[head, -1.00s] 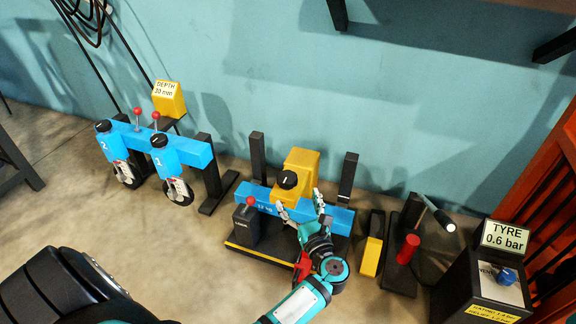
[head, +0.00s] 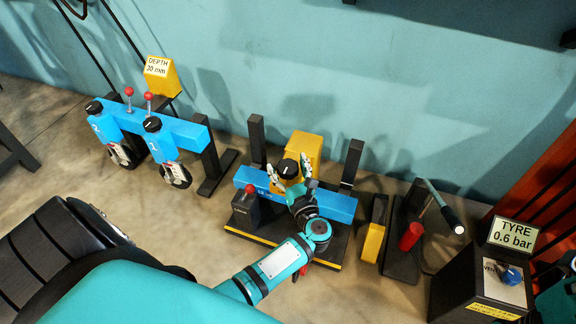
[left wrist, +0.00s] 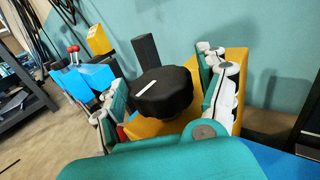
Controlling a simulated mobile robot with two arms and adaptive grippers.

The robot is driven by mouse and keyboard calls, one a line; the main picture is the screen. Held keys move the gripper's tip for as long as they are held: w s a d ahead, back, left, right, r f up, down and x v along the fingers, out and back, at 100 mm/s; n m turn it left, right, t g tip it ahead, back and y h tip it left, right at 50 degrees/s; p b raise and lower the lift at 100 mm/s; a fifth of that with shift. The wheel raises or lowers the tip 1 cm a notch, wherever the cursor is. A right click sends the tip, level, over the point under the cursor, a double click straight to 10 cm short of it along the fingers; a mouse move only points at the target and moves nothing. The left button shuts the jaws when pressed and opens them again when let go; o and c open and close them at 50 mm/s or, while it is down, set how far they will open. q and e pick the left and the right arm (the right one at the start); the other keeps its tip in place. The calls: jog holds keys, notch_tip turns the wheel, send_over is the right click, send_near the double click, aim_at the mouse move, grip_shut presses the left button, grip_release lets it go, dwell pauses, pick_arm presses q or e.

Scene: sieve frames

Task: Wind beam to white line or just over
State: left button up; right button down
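The blue beam (head: 335,205) lies across the low black stand between two black posts. A short white line (head: 347,185) shows on the right post, just above the beam's top edge. A yellow housing (head: 303,148) rises behind the beam, with a black knob (head: 288,168) bearing a white mark. My left gripper (head: 292,165) is open at the knob. In the left wrist view, the knob (left wrist: 165,93) sits between the spread fingers (left wrist: 157,78), with a gap on the right; contact on the left is unclear.
A red-knobbed lever (head: 249,189) stands at the beam's left. A blue frame (head: 182,128) with two wheels and a "DEPTH 30 mm" sign (head: 157,66) is further left. A yellow block (head: 373,243), red cylinder (head: 411,236) and "TYRE 0.6 bar" box (head: 512,234) stand right.

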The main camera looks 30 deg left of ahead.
pick_arm(q)
jog(key=c, duration=0.9)
jog(key=shift+t, duration=0.3)
